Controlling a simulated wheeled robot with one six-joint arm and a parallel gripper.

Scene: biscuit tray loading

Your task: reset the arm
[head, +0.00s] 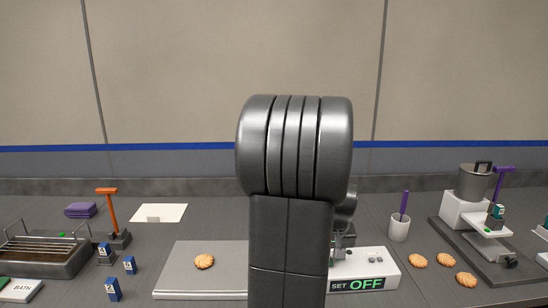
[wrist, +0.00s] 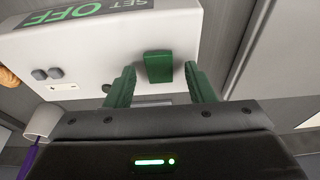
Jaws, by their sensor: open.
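My gripper (wrist: 160,72) shows in the wrist view with its two green fingers apart. A small green block (wrist: 158,66) on the white control box (wrist: 110,45) lies between the fingertips; I cannot tell whether they touch it. In the head view, the control box (head: 384,264) reads "SET OFF".
A flat grey plate (head: 175,280) with a biscuit (head: 204,261) lies left of my arm. A white cup (head: 399,229), loose biscuits (head: 446,260) and a pot (head: 475,183) stand right. A wire-topped bath (head: 45,262) and small blue blocks (head: 113,289) are left.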

